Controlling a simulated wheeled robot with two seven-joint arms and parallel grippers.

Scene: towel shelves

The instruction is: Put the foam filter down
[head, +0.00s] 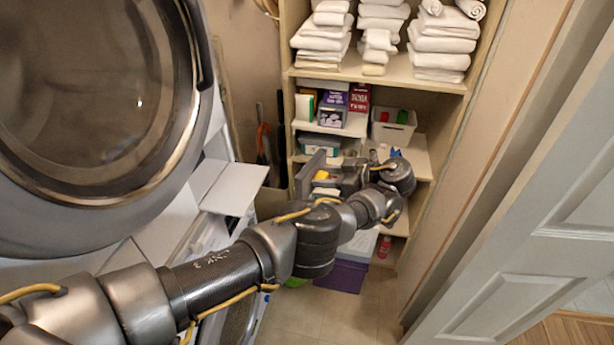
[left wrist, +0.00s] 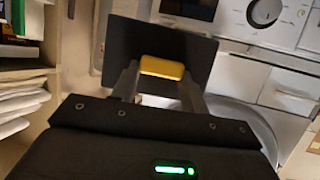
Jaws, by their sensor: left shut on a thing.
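The foam filter (left wrist: 185,45) is a dark grey flat panel with a yellow block (left wrist: 162,68) on its near side, in the left wrist view. My left gripper (left wrist: 160,80) is shut on it, with the yellow block between the fingers. In the head view the filter (head: 309,173) shows nearly edge-on, held upright in front of the lower shelves. My left gripper (head: 328,180) is just right of it, partly hidden by my own arm. My right gripper is in neither view.
The shelf unit (head: 440,85) holds folded white towels (head: 440,45), boxes (head: 335,105) and a white bin (head: 393,127). A washing machine (left wrist: 225,75) stands beyond the filter in the wrist view. A large round door (head: 100,100) fills the left. A white door (head: 530,260) is at right.

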